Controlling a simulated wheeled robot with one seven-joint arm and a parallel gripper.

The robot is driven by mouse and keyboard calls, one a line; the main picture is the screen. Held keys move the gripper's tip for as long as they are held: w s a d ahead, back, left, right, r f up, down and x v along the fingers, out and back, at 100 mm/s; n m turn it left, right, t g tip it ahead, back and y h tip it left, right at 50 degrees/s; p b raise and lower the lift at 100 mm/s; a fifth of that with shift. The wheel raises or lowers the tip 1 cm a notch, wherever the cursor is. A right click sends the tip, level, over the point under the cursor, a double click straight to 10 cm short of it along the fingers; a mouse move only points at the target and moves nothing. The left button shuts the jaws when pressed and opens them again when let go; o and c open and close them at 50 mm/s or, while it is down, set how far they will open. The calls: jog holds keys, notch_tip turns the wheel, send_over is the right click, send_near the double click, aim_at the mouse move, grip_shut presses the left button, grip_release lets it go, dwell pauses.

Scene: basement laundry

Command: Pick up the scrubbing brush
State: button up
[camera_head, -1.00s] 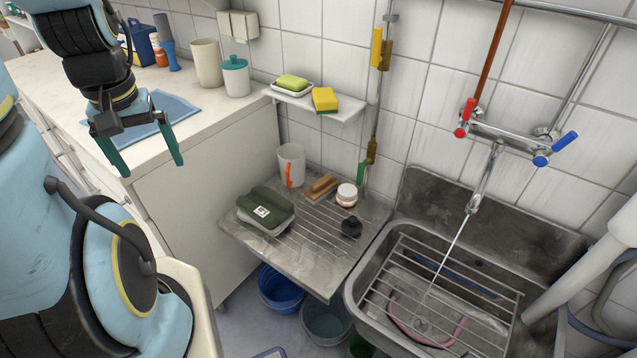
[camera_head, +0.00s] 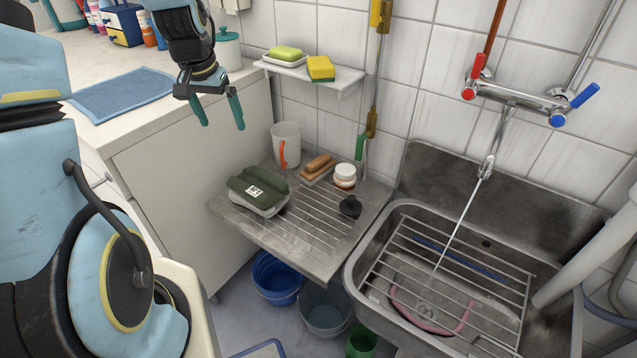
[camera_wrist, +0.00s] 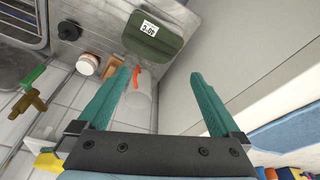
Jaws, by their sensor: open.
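The scrubbing brush (camera_head: 318,168) has a brown wooden back and lies on the metal drainboard (camera_head: 240,225), between a white mug and a small white jar. It also shows in the wrist view (camera_wrist: 113,66), partly hidden beside the left finger. My gripper (camera_head: 221,120) is open and empty, fingers pointing down. It hangs in front of the white cabinet, above and to the left of the brush. In the wrist view my gripper (camera_wrist: 165,75) has the mug between its fingers in the picture, but farther away.
The sink (camera_head: 400,330) has running water.

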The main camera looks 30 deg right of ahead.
jog(key=w+d+f+m+h+b, duration=0.1)
jog(key=w+d+f+m+b, duration=0.25)
jog(key=d+f, duration=0.75)
jog(key=m+h+b, duration=0.2)
jog(key=m+b, duration=0.1)
jog(key=b, duration=0.1)
send_near(317, 160)
jog(key=shift+w+d+f+g, duration=0.25)
jog(key=shift+d+f+g, duration=0.05)
jog(key=shift+f, duration=0.2)
jog(key=x, duration=0.4)
jog(key=shift+d+f, duration=0.1)
jog(key=shift+f, duration=0.15)
jog(key=shift+p+x, duration=0.7)
jog(key=shift+x, duration=2.35)
jog(key=shift+w, duration=0.1)
jog(key=c, duration=1.5)
jog(key=shift+r, duration=0.15)
jog(key=shift+c, duration=0.2)
